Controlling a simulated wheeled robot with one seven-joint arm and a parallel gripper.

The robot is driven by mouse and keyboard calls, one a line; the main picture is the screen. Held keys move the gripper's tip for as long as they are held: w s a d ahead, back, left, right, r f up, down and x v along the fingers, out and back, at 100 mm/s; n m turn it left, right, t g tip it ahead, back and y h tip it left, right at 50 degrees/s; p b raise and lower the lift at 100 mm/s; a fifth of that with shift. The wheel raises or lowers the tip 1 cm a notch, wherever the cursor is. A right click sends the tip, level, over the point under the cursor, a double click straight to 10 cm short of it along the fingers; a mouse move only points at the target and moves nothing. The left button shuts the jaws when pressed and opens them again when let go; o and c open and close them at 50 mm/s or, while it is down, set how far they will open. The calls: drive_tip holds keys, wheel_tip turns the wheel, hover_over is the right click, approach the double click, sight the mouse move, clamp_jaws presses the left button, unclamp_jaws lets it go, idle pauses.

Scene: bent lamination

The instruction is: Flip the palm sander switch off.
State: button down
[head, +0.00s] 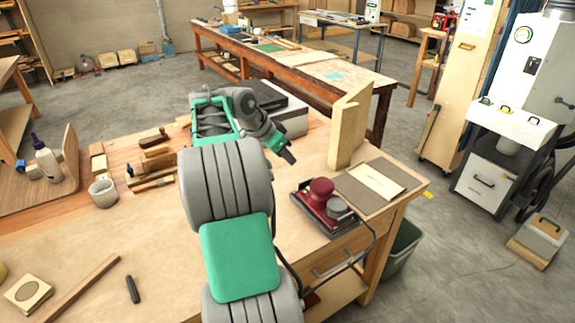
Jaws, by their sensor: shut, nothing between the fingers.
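The palm sander (321,189) is dark red and grey with a rounded top. It sits in a shallow dark tray (334,229) near the right front edge of the workbench, and a dark cord runs from this area down past the edge. Its switch is too small to make out. My gripper (289,158) is shut and empty. It points down and to the right, above the bench, and appears up and left of the sander in the picture, apart from it.
An upright pale wood piece (348,125) stands just behind the sander. A grey board (362,190) with a paper lies to its right. A black-topped box (285,110) is behind my gripper. A cup (103,194) and hand tools lie left. The front bench surface is mostly clear.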

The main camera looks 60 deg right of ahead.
drive_tip(key=shift+s+d+r+m, duration=0.2)
drive_tip(key=shift+s+d+m, duration=0.1)
drive_tip(key=shift+s, duration=0.2)
drive_tip(key=x, duration=1)
drive_tip(key=shift+s+r+p, duration=0.1)
drive_tip(key=shift+p, duration=0.2)
wheel_tip(320, 180, down, 3)
drive_tip(key=shift+a+r+p, duration=0.1)
drive_tip(key=shift+a+p, duration=0.1)
drive_tip(key=shift+p, duration=0.1)
drive_tip(key=shift+f, duration=0.65)
drive_tip(key=shift+a, duration=0.1)
drive_tip(key=shift+f, duration=0.1)
